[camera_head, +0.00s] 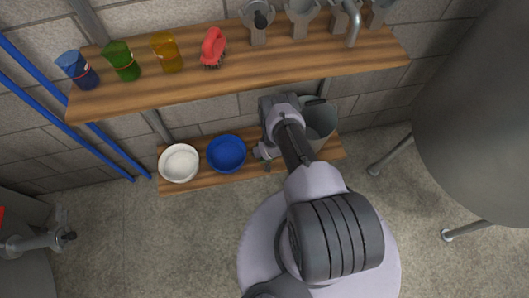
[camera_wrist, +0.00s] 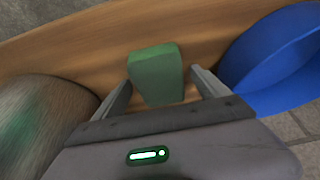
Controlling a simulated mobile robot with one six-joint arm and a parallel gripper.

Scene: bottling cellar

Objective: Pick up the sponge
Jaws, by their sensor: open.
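A green block, the sponge (camera_wrist: 156,74), stands on the wooden shelf in the wrist view. My gripper (camera_wrist: 158,86) is open, with one finger on each side of the sponge and a gap at both sides. I cannot tell how far the fingertips are from the shelf. In the head view my gripper (camera_head: 266,158) is over the lower shelf, between the blue bowl and the grey bucket. The sponge is hidden by my arm there.
A blue bowl (camera_head: 227,154) and a white bowl (camera_head: 179,163) are left on the lower shelf (camera_head: 205,183); a grey bucket (camera_head: 321,118) is right. The upper shelf (camera_head: 290,62) holds coloured cups, a red brush (camera_head: 213,47) and metal fittings. A large tank (camera_head: 480,110) stands at right.

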